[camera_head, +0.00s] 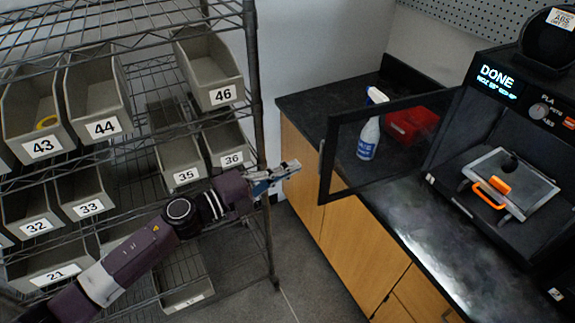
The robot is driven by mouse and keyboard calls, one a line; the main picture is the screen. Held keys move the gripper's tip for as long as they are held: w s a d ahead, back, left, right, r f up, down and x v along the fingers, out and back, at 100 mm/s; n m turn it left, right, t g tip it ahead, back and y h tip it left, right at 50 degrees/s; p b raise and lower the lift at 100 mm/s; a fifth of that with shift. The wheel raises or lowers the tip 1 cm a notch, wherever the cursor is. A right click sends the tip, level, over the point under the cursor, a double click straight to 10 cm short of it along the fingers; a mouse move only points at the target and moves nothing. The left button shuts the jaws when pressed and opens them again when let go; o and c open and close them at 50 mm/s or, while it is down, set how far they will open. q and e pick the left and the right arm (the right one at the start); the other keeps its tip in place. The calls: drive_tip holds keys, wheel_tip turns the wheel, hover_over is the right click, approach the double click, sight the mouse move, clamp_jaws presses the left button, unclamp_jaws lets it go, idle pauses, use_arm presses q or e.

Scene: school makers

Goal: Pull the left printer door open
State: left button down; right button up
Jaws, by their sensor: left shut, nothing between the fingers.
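The printer (461,128) stands on the black counter at the right, with a lit display reading DONE. Its glass door with a black frame (327,152) stands swung open, out to the left over the counter. Inside the printer is a build plate (524,178) with an orange handle, an orange object and a small dark object on it. My left gripper (296,165) is shut and empty, a little to the left of the door's free edge and apart from it. My right gripper does not show.
A wire shelf rack with numbered grey bins (207,68) fills the left side, behind my left arm. A spray bottle (368,139) and a red box (404,124) stand on the counter (305,103) behind the door glass. Floor shows between rack and cabinet.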

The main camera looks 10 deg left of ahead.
use_arm(q)
drive_tip(key=p+x, duration=0.1)
drive_tip(key=x, duration=0.5)
drive_tip(key=shift+w+d, duration=0.3)
